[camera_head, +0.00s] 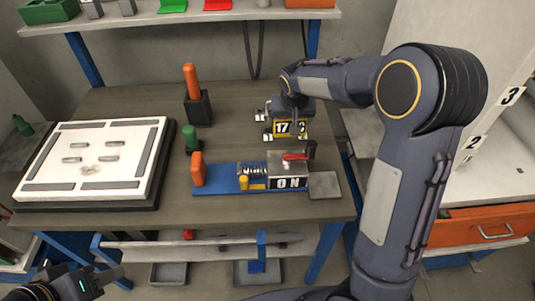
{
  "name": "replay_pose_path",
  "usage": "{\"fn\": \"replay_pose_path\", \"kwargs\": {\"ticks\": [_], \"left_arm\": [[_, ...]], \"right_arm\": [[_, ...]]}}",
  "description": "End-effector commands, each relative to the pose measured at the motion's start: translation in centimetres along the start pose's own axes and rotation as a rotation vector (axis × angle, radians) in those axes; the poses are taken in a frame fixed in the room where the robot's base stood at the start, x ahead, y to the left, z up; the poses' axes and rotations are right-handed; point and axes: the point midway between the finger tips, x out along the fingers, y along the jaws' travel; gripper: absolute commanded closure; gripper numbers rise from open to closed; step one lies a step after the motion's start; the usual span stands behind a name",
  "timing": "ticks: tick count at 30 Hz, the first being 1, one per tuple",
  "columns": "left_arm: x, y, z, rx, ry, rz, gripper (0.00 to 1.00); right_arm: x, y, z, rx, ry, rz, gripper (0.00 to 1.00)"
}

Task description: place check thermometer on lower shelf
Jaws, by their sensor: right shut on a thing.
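The check thermometer (283,128), a small yellow-framed box with a dark display reading "17" and a partly covered digit, is at the right part of the workbench. My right gripper (265,124) is shut on it, pointing left, with the arm coming from the right. Whether the thermometer touches the bench top is hard to tell. My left gripper (113,279) is low at the bottom left, apart from everything, with its dark fingers spread. The lower shelf (190,247) shows in part under the front edge of the bench, much of it hidden by the bench top.
A blue fixture (227,176) with an "ON" block stands at the bench front. A white slotted panel (93,157) lies left. An orange-handled tool (191,82) stands in a black holder. An upper shelf (130,22) crosses the back. Grey trays (168,273) sit below. An orange drawer (480,227) is right.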

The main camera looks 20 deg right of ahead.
Motion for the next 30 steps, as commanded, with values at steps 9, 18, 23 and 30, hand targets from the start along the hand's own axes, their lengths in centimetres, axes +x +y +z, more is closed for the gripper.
{"fn": "replay_pose_path", "kwargs": {"ticks": [9, 18, 23, 30], "left_arm": [[-0.1, 0.1, -0.1, 0.0, 0.0, 0.0, 0.64], [-0.2, 0.1, -0.1, 0.0, 0.0, 0.0, 0.64], [-0.2, 0.1, -0.1, 0.0, 0.0, 0.0, 0.64], [0.1, 0.0, 0.0, 0.0, 0.0, 0.0, 0.64]], "right_arm": [[4.6, 0.0, 1.9, -0.001, -0.002, 0.001, 0.39], [7.9, 0.0, 3.4, -0.001, -0.003, 0.001, 0.39], [8.1, 0.0, 3.4, 0.0, 0.0, 0.0, 0.39], [8.4, 0.0, 3.5, -0.001, -0.001, 0.0, 0.13]]}}
